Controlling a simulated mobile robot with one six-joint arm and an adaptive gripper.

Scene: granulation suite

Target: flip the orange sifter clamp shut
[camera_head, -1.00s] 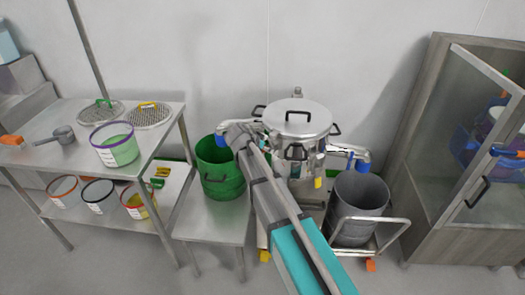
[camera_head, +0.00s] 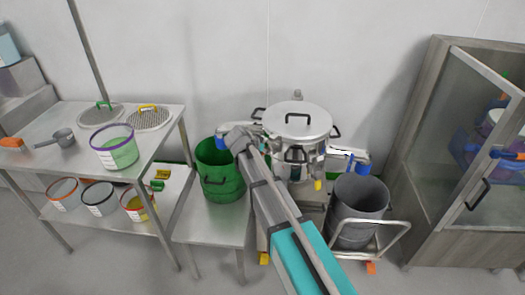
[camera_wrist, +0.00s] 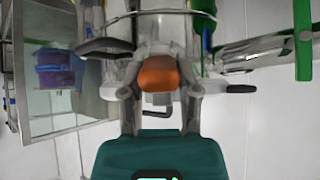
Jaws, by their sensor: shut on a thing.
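The orange sifter clamp (camera_wrist: 158,73) sits between the two fingers of my gripper (camera_wrist: 159,88) in the wrist view. The fingers are shut on it, one on each side. In the head view the sifter (camera_head: 297,120) is a round steel vessel with a domed lid and dark handles. My arm crosses in front of its left side there, and I cannot make out the orange clamp or my fingertips. Whether the clamp is fully closed against the sifter cannot be told.
A green bin (camera_head: 219,176) stands on a low steel table left of the sifter. A grey drum (camera_head: 358,205) stands on a cart at right. A glass-doored cabinet (camera_head: 410,165) is further right. A steel table (camera_head: 165,115) with sieves and a purple-rimmed bucket is at left.

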